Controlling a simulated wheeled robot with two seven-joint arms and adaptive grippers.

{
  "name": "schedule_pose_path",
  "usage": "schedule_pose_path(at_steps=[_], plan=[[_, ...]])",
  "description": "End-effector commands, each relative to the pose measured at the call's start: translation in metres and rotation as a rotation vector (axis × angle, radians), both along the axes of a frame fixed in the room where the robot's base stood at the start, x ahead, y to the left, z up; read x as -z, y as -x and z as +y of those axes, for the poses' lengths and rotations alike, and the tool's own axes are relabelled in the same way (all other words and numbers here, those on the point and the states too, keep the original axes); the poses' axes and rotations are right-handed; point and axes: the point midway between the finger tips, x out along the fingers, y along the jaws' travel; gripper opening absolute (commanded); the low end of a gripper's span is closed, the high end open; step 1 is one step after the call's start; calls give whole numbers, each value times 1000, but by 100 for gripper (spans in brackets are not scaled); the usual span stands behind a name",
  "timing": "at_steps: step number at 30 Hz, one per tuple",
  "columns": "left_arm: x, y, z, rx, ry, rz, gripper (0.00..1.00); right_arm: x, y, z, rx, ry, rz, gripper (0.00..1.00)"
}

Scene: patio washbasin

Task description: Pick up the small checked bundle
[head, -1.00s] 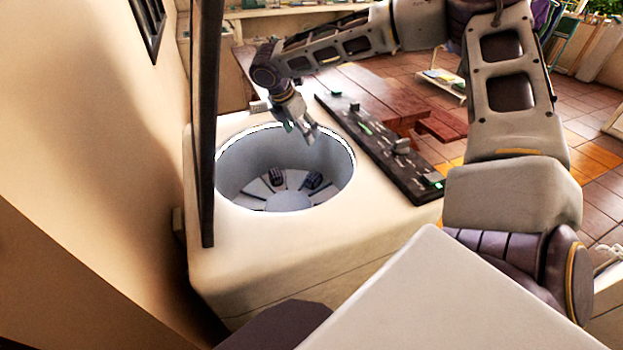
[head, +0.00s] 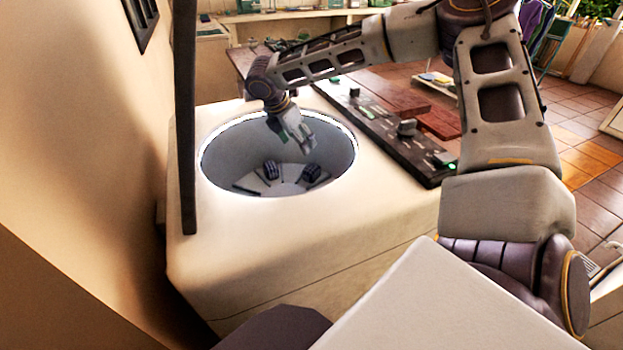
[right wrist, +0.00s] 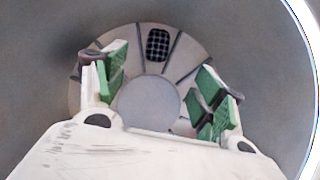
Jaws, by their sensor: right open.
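Two small dark checked bundles lie on the floor of the round basin (head: 225,150), a left one (head: 271,169) and a right one (head: 311,172). They look much alike in size. My right gripper (head: 301,144) reaches down into the basin mouth, above the bundles and apart from them. In the right wrist view its green-padded fingers (right wrist: 160,92) are spread with nothing between them. One black-and-white checked bundle (right wrist: 158,44) shows there beyond the fingertips, on a pale floor segment between dark ribs. I cannot tell which of the two it is. My left gripper is out of view.
The basin's bright rim and grey wall surround my right gripper. A dark panel with knobs (head: 407,128) runs along the right of the white housing (head: 290,230). A dark upright post (head: 184,120) stands at the left, near the wall.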

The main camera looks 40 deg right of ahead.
Motion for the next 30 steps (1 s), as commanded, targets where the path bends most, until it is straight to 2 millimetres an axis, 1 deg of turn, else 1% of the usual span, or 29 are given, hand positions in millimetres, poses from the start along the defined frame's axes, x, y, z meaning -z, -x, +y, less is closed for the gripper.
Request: schedule_pose_path(at_steps=[1, 3, 10, 23, 26, 30], plan=[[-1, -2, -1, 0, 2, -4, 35, 8, 0, 0, 0, 0, 0, 70], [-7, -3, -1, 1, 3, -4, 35, 12, 0, 0, 0, 0, 0, 70], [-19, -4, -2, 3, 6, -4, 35, 19, 0, 0, 0, 0, 0, 70], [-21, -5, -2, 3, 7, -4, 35, 20, 0, -1, 0, 0, 0, 70], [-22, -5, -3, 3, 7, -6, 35, 24, 0, -3, 0, 0, 1, 70], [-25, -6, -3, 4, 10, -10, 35, 38, -1, -8, 0, -1, 1, 70]])
